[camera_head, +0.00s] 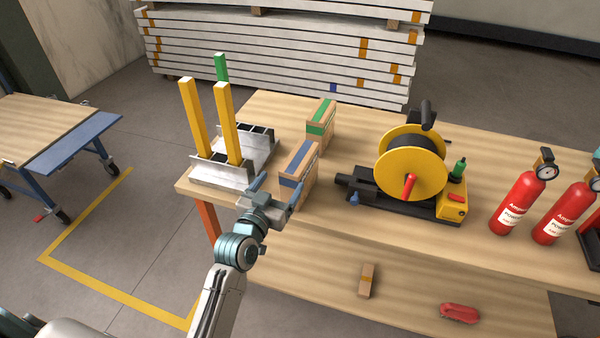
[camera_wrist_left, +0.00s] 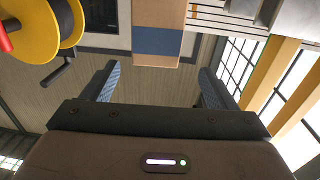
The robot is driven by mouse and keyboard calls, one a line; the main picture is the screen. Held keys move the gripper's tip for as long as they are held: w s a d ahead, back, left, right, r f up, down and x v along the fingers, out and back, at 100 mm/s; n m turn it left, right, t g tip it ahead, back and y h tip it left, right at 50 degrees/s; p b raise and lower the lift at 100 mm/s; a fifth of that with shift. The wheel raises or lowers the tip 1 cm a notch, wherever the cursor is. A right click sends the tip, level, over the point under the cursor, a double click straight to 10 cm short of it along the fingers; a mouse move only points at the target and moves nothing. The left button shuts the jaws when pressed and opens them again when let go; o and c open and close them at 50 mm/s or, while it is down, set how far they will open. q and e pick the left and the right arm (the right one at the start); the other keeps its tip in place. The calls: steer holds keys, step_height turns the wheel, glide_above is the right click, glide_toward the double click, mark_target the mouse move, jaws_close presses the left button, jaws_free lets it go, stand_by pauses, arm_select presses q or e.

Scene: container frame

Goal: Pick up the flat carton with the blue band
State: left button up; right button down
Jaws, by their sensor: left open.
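The flat carton with the blue band (camera_head: 303,158) stands upright on edge near the front left of the table. It is brown with a blue stripe around it. My left gripper (camera_head: 278,188) is open at the carton's near end, with its fingers pointing towards it. In the left wrist view the carton (camera_wrist_left: 157,14) shows at the top, ahead of the gap between my open fingers (camera_wrist_left: 157,82). The fingers do not appear closed around it, and whether either touches it cannot be told. My right gripper is not in view.
A similar carton with a green band (camera_head: 322,118) stands behind. A metal rack with yellow posts (camera_head: 237,165) is close on the left. A yellow cable reel (camera_head: 410,165) stands on the right, with red extinguishers (camera_head: 518,203) beyond. A small carton (camera_head: 367,281) lies lower in front.

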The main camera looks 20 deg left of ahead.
mark_target(296, 161)
arm_select(q)
steer(key=w, duration=0.4)
steer(key=shift+w+d+p, duration=0.15)
steer(key=shift+d+p, duration=0.1)
steer(key=shift+p, duration=0.1)
steer(key=shift+w+d+r, duration=0.1)
steer(key=shift+w+d, duration=0.05)
steer(key=shift+w, duration=0.2)
steer(key=w+p, duration=0.1)
steer(key=w, duration=0.2)
steer(key=shift+w+d+p, duration=0.25)
steer(key=shift+d+p, duration=0.15)
steer(key=shift+w, duration=0.35)
steer(key=shift+s, duration=0.1)
steer(key=shift+c, duration=0.4)
steer(key=c, duration=1.7)
